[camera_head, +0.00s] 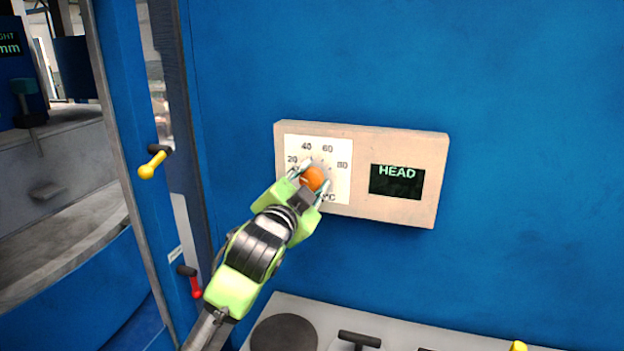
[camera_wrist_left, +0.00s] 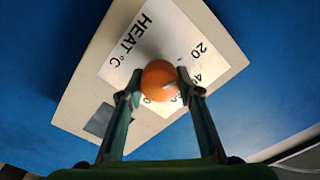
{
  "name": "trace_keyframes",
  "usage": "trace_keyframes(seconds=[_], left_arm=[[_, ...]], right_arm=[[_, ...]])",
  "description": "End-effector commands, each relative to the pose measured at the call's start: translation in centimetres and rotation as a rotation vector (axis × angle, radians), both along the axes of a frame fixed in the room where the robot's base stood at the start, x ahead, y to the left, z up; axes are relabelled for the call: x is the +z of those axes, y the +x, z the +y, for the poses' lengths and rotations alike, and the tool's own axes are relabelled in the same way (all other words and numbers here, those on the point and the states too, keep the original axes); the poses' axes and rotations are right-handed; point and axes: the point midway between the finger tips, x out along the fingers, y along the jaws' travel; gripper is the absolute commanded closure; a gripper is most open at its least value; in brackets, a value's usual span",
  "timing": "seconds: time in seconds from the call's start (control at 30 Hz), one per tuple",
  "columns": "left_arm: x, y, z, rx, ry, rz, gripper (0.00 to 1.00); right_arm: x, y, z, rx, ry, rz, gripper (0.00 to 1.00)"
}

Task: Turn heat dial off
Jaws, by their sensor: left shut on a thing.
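The heat dial is an orange round knob (camera_head: 315,178) on a white scale plate (camera_head: 343,183) marked 20, 40, 60 and 80. The plate sits on the left part of a beige panel (camera_head: 400,146) on a blue wall. My left gripper (camera_head: 312,180) is shut on the knob, one finger on each side. The left wrist view shows the knob (camera_wrist_left: 160,81) between the two fingertips (camera_wrist_left: 159,86), with "HEAT °C" on the plate. The dial's exact setting cannot be told. My right gripper is not in view.
A yellow lever (camera_head: 152,165) and a red lever (camera_head: 195,287) stick out from the blue post at left. A grey ledge (camera_head: 310,312) with a dark disc lies below. The blue wall at right is clear.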

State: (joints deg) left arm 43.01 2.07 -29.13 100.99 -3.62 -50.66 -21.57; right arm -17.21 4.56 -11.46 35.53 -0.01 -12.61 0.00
Motion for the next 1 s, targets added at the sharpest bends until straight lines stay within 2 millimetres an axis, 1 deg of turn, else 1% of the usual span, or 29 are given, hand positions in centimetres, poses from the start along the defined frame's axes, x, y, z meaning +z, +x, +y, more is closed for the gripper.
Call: trace_keyframes(seconds=[0.43, 0.47, 0.5, 0.53, 0.77, 0.87, 1.0], left_arm=[[-0.11, 0.03, 0.03, 0.001, -0.012, 0.006, 0.89], [-0.11, 0.03, 0.01, 0.001, -0.012, 0.006, 0.63], [-0.11, 0.03, 0.01, 0.001, -0.012, 0.006, 0.52], [-0.10, 0.01, 0.01, 0.001, -0.011, 0.006, 0.51], [-0.06, 0.01, -0.01, 0.000, -0.010, 0.005, 0.51], [-0.06, -0.06, 0.00, 0.000, -0.009, 0.004, 0.51], [-0.01, -0.84, 0.25, -0.001, -0.010, 0.002, 0.51]], right_arm=[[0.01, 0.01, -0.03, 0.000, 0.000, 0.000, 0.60], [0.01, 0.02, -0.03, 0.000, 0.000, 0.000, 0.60], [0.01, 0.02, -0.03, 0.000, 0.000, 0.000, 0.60], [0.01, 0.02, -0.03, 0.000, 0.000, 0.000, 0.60], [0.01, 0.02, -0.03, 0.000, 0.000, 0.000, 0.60], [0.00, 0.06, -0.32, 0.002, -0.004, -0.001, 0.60], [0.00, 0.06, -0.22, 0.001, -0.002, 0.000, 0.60]])
